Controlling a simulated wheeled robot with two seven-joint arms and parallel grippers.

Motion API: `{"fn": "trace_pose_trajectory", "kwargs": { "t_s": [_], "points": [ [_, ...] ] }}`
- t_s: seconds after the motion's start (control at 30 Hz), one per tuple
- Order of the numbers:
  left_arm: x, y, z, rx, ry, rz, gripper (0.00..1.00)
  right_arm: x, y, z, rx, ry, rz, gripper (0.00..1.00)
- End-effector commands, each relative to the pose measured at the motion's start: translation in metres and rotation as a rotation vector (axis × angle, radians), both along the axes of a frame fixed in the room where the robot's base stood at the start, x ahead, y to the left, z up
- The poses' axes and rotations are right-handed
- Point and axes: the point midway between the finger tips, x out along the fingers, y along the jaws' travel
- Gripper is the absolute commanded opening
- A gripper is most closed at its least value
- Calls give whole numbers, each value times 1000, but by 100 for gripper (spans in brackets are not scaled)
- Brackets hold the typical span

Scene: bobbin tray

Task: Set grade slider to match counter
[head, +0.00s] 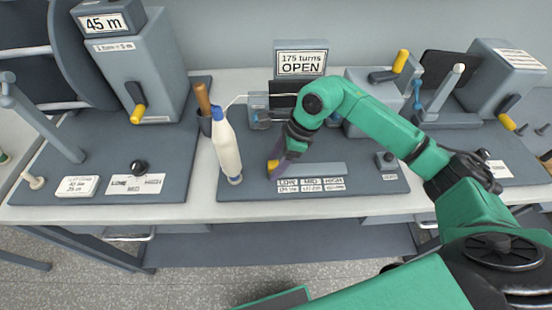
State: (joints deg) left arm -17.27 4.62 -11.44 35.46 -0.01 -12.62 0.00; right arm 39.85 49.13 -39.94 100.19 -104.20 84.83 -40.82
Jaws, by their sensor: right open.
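The grade slider's track (325,169) lies on the middle grey board, above labels LOW, MID and HIGH (310,184). Its yellow knob (272,166) is at the left end, by LOW, partly hidden by my right gripper (281,168). That gripper is open, pointing down at the knob; I cannot tell whether it touches it. The counter (106,24) on the left grey machine reads "45 m", with a small label below that seems to read "1 turn = 5 m". A sign (301,62) at the back reads "175 turns OPEN". My left gripper is not in view.
A small black-topped block (386,160) stands right of the track. My right arm covers much of the right side.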

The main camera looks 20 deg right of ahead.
Motion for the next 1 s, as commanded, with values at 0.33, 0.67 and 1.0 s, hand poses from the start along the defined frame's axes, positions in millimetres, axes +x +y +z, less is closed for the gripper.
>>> {"fn": "trace_pose_trajectory", "kwargs": {
  "t_s": [0.33, 0.67, 1.0],
  "points": [
    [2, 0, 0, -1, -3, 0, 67, 0, 0, 0, 0, 1, 0, 0],
    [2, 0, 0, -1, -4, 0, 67, 0, 0, 1, 1, 0, -1, 0],
    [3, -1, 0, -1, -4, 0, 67, 0, 0, 1, 1, 0, -1, 0]
  ]
}}
